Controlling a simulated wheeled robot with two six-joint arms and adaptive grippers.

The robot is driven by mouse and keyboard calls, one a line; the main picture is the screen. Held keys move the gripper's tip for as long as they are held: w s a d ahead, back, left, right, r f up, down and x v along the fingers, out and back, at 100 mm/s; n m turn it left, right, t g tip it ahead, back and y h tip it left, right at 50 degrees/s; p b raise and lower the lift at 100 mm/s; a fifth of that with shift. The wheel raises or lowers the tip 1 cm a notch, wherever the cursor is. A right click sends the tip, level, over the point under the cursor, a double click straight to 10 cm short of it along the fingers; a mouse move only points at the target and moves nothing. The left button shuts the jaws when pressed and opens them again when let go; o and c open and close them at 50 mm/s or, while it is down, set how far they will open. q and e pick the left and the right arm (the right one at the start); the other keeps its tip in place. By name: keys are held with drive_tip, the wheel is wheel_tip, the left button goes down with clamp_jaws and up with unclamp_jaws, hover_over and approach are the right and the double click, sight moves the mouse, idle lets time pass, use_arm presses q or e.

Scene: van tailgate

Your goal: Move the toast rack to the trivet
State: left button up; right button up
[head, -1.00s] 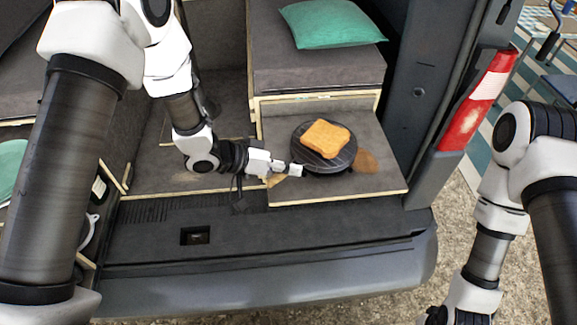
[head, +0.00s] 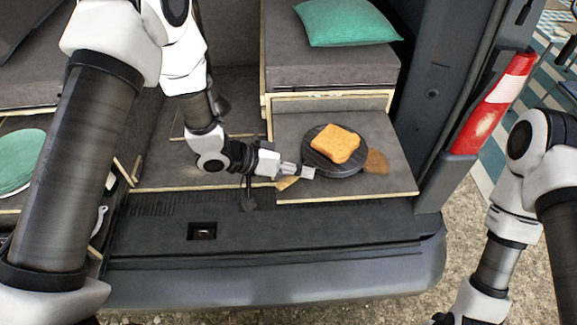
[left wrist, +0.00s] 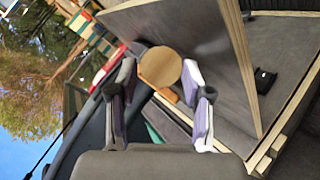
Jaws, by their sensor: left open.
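A dark round slatted piece (head: 319,161) with a slice of toast (head: 335,144) on top lies on the grey raised platform. A flat brown piece (head: 377,162) shows at its right, partly hidden by it. I cannot make out an upright toast rack, or say for sure which piece is the trivet. My left gripper (head: 308,173) is just left of the dark round piece, low over the platform's front. In the left wrist view its fingers (left wrist: 160,108) are apart and hold nothing, with a round tan disc (left wrist: 160,66) beyond them. My right gripper is out of view.
The grey platform (head: 392,187) has a pale plywood front edge. A cushioned seat with a green pillow (head: 347,22) rises behind. The red and white tail light (head: 492,104) and van pillar stand at the right. The bumper (head: 290,265) runs along the front.

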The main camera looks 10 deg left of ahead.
use_arm(q)
drive_tip(key=v, duration=1.1)
drive_tip(key=shift+s+a, duration=0.25)
drive_tip(key=shift+r, duration=0.15)
drive_tip(key=s+d+f+n+g+y+b, duration=0.1)
drive_tip(key=s+f+g, duration=0.1)
drive_tip(key=s+f, duration=0.45)
drive_tip(key=s+f+n+g+y+b, duration=0.15)
drive_tip(key=s+f, duration=0.25)
drive_tip(key=f, duration=0.6)
drive_tip(key=s+d+f+n+g+y+b, duration=0.1)
drive_tip(key=s+f+n, duration=0.1)
drive_tip(key=s+f, duration=0.55)
drive_tip(key=s+a+f+y, duration=0.4)
drive_tip(key=a+f+y, duration=0.1)
drive_tip(key=a, duration=0.3)
drive_tip(key=shift+s+a+m+g+y+b, duration=0.25)
drive_tip(key=shift+m+g+y+b, duration=0.15)
drive_tip(key=shift+y, duration=0.25)
